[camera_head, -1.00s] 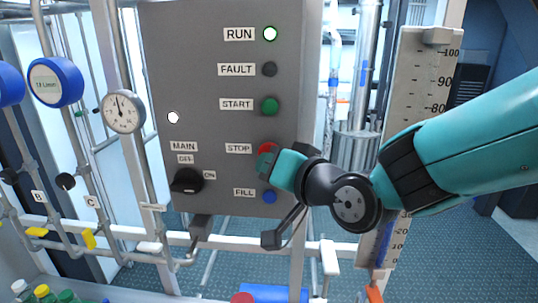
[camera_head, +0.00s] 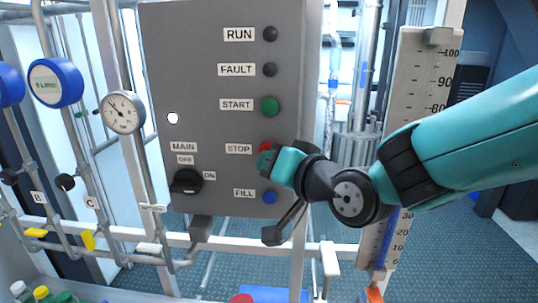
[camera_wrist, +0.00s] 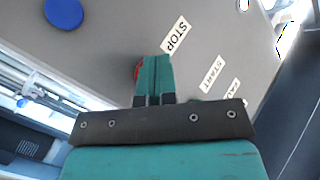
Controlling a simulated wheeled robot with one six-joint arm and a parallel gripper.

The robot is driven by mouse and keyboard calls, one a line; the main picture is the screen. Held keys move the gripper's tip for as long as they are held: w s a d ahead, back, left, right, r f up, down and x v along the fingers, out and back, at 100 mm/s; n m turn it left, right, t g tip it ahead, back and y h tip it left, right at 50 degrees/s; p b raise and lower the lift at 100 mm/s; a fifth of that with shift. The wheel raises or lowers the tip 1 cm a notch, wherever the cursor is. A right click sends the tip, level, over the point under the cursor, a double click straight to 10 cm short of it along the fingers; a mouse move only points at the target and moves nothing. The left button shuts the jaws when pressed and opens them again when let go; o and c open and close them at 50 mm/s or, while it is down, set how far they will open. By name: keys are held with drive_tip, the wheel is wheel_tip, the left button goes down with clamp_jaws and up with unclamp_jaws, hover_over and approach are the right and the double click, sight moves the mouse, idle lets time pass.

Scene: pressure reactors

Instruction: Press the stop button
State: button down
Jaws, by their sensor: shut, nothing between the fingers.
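The red stop button (camera_head: 266,147) sits beside the STOP label on the grey control panel (camera_head: 215,110). My gripper (camera_head: 264,162) is shut and empty, with its teal fingertips at the button, covering most of it. In the wrist view my gripper (camera_wrist: 155,62) reaches the panel just by the STOP label, and a thin red edge of the stop button (camera_wrist: 136,72) shows beside the fingers. The fingertips appear to touch the button, but the contact itself is hidden. The RUN lamp (camera_head: 270,34) is dark.
The green START button (camera_head: 270,106) is above, and the blue FILL button (camera_head: 270,197) is close below my gripper. A black MAIN switch (camera_head: 187,182) is at the lower left. A pressure gauge (camera_head: 123,112) stands left of the panel, a scale board (camera_head: 413,75) right.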

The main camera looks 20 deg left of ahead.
idle(0.4)
drive_tip(key=shift+s+d, duration=0.2)
drive_tip(key=shift+s, duration=0.65)
drive_tip(key=s, duration=0.2)
drive_tip(key=s+d, duration=0.1)
drive_tip(key=s, duration=0.2)
drive_tip(key=shift+d+b, duration=0.1)
drive_tip(key=shift+b, duration=0.3)
